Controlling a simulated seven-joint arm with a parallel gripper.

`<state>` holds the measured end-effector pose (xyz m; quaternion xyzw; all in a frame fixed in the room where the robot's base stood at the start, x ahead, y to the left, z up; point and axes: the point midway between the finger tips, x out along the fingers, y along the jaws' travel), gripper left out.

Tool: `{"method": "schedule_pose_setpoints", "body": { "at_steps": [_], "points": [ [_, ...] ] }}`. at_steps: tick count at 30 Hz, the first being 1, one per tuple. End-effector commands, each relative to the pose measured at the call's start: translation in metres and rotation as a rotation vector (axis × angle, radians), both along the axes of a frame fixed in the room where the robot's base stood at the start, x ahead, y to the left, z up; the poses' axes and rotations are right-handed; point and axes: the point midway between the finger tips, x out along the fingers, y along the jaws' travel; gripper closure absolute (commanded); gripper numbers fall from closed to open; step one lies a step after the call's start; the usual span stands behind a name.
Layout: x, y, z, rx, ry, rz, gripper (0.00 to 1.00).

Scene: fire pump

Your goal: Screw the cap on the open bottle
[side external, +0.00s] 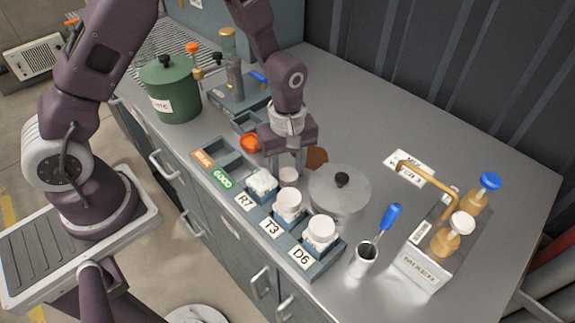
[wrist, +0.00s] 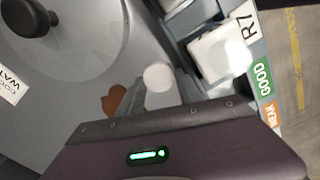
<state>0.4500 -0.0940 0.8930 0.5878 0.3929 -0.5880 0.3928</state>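My gripper (side external: 289,168) points down over the counter, just behind the bottle rack. A small round white cap (side external: 289,176) is at its fingertips; in the wrist view the cap (wrist: 159,77) shows between the two fingers. I cannot tell whether the fingers press on it or whether it rests on the counter. A white bottle (side external: 262,184) stands in the R7 slot, left of the cap, and its top looks uneven. It shows washed out by glare in the wrist view (wrist: 218,54). Two more white bottles with round white tops stand at T3 (side external: 288,206) and D6 (side external: 320,232).
A grey lidded pot (side external: 340,195) stands close right of my gripper. A brown patch (side external: 316,157) lies behind it. The rack has empty slots near the GOOD label (side external: 221,178). A metal cup (side external: 364,260) with a blue-handled tool and the mixer (side external: 430,250) stand at right.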

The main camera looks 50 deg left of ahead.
Motion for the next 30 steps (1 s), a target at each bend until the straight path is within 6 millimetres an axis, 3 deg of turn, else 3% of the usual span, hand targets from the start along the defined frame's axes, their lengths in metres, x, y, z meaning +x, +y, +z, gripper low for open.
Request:
{"method": "schedule_pose_setpoints", "body": {
  "at_steps": [1, 5, 6, 11, 30],
  "points": [
    [0.0, 0.0, 0.0, 0.0, -0.001, 0.0, 0.74],
    [0.0, 0.0, 0.0, 0.0, -0.001, 0.0, 0.97],
    [0.0, 0.0, 0.0, 0.0, -0.001, 0.0, 0.64],
    [0.0, 0.0, 0.0, 0.0, 0.0, 0.0, 0.95],
    [0.0, 0.0, 0.05, 0.0, 0.0, -0.001, 0.96]
  ]
}}
